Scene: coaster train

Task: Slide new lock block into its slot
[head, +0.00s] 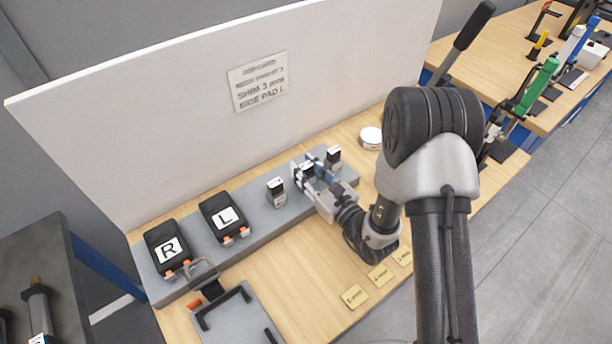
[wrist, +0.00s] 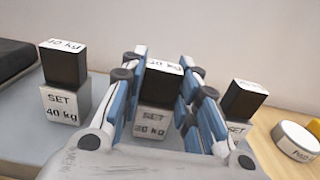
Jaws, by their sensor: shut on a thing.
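My gripper (wrist: 163,95) is shut on the middle one of three black blocks with white printed tops. This held black block (wrist: 160,86) is above a white part marked SET 30 kg (wrist: 153,122); I cannot tell whether the two are joined. In the head view my gripper (head: 310,172) is at the right part of the long grey shelf (head: 255,222). No block is clearly marked as the new lock block. I cannot make out its slot.
Similar blocks stand on either side: one marked SET 40 kg (wrist: 65,80) at left, another (wrist: 242,100) at right. Black pads R (head: 168,248) and L (head: 222,217) lie further left. A white round tin (head: 371,138) stands right. A grey tray (head: 238,320) is in front.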

